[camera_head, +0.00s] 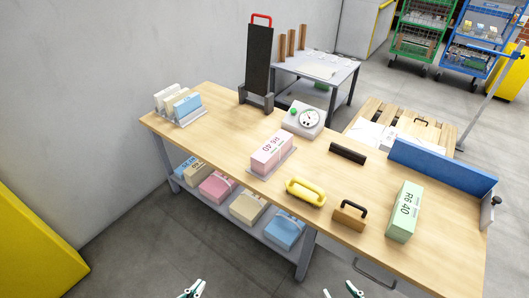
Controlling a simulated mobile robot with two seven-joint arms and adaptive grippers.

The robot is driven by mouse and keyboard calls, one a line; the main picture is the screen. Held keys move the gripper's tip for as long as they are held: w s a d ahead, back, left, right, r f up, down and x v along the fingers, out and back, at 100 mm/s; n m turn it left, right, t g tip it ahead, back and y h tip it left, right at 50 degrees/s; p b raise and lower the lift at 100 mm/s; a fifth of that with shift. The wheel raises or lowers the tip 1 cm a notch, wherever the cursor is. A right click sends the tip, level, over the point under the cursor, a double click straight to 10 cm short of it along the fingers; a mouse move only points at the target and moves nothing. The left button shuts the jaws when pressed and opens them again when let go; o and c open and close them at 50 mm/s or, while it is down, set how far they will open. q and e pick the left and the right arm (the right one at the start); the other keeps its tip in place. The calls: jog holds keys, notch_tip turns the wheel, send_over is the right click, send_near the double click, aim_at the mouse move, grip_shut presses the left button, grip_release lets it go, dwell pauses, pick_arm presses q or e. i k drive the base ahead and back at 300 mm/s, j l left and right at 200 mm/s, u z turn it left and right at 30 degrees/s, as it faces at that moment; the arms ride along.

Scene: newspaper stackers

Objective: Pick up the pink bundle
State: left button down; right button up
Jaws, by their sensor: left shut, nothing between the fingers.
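A pink bundle (271,150) marked "R6 40" lies on a grey tray (285,166) near the middle of the wooden table. Another pink bundle (217,187) sits on the shelf under the table, among blue and beige ones. My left gripper (192,289) is at the bottom edge of the view, low in front of the table, shut and empty. My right gripper (341,291) is at the bottom edge further right, with its fingertips apart and nothing visible between them. Both are well away from the pink bundles, and only their tips show.
A blue fence (441,168) lines the right side.

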aim_at(269, 154)
jog(key=j+z, duration=0.1)
jog(key=z, duration=0.3)
jog(key=i+j+z, duration=0.1)
jog(key=z, duration=0.35)
jog(key=j+z, duration=0.1)
jog(key=z, duration=0.3)
jog(key=j+z, duration=0.15)
jog(key=z, duration=0.25)
jog(key=k+j+z, duration=0.1)
jog(key=j+z, duration=0.25)
jog(key=k+j+z, duration=0.15)
jog(key=j+z, duration=0.25)
jog(key=k+j+z, duration=0.1)
jog(key=j, duration=0.25)
jog(key=k+j+z, duration=0.1)
jog(key=k+j, duration=0.15)
jog(key=k+j+z, duration=0.1)
jog(key=j, duration=0.3)
jog(key=k, duration=0.05)
